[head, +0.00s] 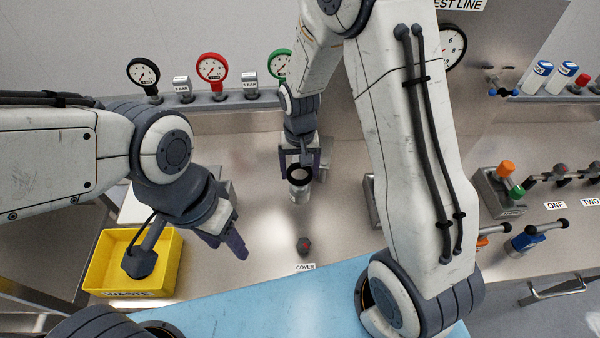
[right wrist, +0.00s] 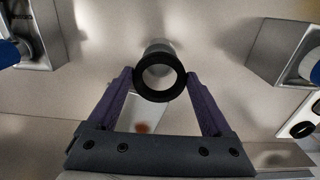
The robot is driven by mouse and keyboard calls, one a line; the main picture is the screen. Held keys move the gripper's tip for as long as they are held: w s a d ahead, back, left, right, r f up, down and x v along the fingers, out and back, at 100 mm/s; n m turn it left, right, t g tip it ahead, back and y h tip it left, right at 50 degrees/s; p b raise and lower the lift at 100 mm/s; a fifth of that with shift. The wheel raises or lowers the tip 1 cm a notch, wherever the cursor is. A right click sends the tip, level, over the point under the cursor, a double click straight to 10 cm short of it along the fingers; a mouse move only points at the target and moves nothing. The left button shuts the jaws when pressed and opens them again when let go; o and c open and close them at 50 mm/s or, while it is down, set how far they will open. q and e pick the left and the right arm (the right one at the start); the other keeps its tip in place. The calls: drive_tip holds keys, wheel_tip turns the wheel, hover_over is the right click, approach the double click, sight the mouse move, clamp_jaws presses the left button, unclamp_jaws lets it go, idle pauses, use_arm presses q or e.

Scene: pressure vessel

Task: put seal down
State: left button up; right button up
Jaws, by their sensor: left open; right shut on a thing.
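The seal, a black ring (head: 300,181), is between the purple fingers of my right gripper (head: 300,160), near the middle of the table. In the right wrist view the fingers hold the ring (right wrist: 159,98) from both sides. A small metal cylinder (head: 299,193) shows directly below the ring; it also shows behind it in the right wrist view (right wrist: 157,46). I cannot tell whether the ring touches the cylinder. My left gripper (head: 227,245) is open and empty, above the table to the right of the yellow bin.
A yellow waste bin (head: 168,262) stands at the left. Gauges stand on a shelf (head: 225,103) at the back. Valves and an orange-and-green fitting (head: 508,180) are at the right.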

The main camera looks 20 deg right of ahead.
wheel_tip(320, 180, down, 3)
drive_tip(key=shift+r, duration=0.2)
drive_tip(key=shift+f, duration=0.65)
